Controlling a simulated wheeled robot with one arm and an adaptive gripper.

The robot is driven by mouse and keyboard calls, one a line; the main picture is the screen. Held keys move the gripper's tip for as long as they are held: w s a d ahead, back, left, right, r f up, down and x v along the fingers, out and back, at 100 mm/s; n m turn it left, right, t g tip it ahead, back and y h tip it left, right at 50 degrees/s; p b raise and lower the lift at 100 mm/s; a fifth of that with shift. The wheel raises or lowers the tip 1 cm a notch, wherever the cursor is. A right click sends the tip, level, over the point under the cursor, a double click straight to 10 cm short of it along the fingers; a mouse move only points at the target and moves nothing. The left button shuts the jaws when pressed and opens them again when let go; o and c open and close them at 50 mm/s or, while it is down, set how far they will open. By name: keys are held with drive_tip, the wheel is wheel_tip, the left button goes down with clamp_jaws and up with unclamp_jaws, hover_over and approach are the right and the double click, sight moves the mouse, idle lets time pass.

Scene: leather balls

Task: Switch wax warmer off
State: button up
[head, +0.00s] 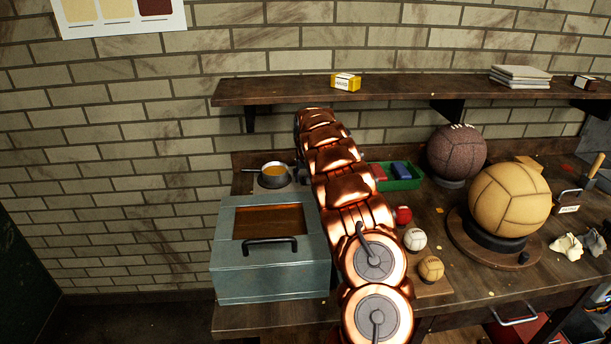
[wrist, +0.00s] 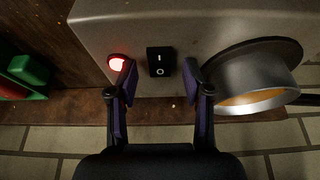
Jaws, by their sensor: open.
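The wax warmer (wrist: 220,22) is a grey metal box that fills the upper part of the wrist view. Its black rocker switch (wrist: 161,61), marked I and O, is between and just beyond my fingertips. A round red lamp (wrist: 117,62) beside the switch is glowing. A metal pan (wrist: 243,75) with amber wax sits on the warmer. My gripper (wrist: 160,75) is open and empty, its fingers on either side of the switch; I cannot tell whether they touch the warmer. In the head view the pan (head: 273,177) shows left of my arm, which hides my gripper.
A grey-blue box (head: 270,270) with a handle stands in front of the warmer on the wooden bench (head: 460,300). A green tray (head: 405,184) and several balls lie right of my arm. A wooden shelf (head: 420,91) runs above along the brick wall.

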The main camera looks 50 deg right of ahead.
drive_tip(key=shift+c, duration=0.4)
clamp_jaws()
drive_tip(key=shift+w+a+r, duration=0.1)
drive_tip(key=shift+w+a, duration=0.05)
drive_tip(key=shift+w, duration=0.3)
drive_tip(key=shift+g+y, duration=0.3)
drive_tip(key=shift+y, duration=0.1)
drive_tip(key=shift+r, duration=0.1)
drive_tip(key=shift+s, duration=0.1)
